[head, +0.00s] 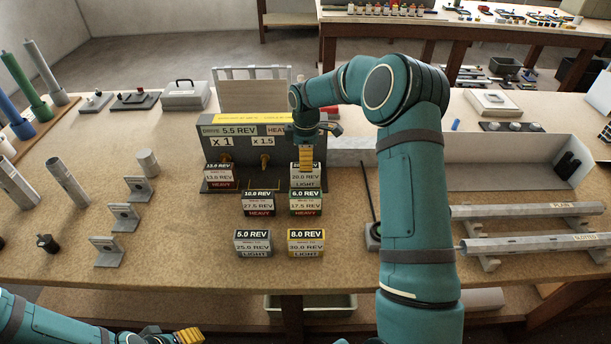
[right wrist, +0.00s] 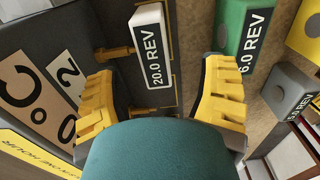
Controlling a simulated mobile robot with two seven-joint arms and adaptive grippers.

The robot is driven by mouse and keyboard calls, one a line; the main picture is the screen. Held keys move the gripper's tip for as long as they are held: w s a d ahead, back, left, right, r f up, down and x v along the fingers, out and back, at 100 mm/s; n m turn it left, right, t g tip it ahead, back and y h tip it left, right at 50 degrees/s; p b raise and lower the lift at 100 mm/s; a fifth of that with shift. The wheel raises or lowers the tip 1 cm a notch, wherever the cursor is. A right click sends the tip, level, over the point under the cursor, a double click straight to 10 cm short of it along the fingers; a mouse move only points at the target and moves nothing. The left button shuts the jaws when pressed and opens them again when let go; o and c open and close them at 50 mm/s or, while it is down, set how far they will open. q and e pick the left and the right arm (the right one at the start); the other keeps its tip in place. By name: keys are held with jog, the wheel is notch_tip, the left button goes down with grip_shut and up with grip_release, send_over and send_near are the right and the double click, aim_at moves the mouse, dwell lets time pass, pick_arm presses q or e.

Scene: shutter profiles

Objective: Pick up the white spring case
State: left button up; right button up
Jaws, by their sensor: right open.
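The white spring case (right wrist: 152,45), marked 20.0 REV, stands by the dark drive stand (head: 237,158). In the head view its lower front (head: 306,183) reads LIGHT, and my right gripper covers its top. My right gripper (head: 306,158) is open above the case. In the right wrist view the open yellow fingers of this gripper (right wrist: 162,78) are on either side of the case, a little short of it, with no clear contact. My left gripper (head: 175,338) is low at the bottom left edge, partly cut off.
Close by are the green 6.0 REV case (head: 306,203), black 10.0 REV case (head: 258,204), red 13.0 REV case (head: 219,178), grey 5.0 REV case (head: 253,243) and yellow 8.0 REV case (head: 306,243). Brass pegs (right wrist: 115,51) project from the stand.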

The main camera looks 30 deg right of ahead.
aim_at(305, 175)
jog(key=f, duration=0.5)
jog(key=shift+w+d+f, duration=0.1)
jog(key=shift+w+d, duration=0.05)
jog(key=shift+w, duration=0.2)
jog(key=shift+c, duration=0.2)
grip_shut()
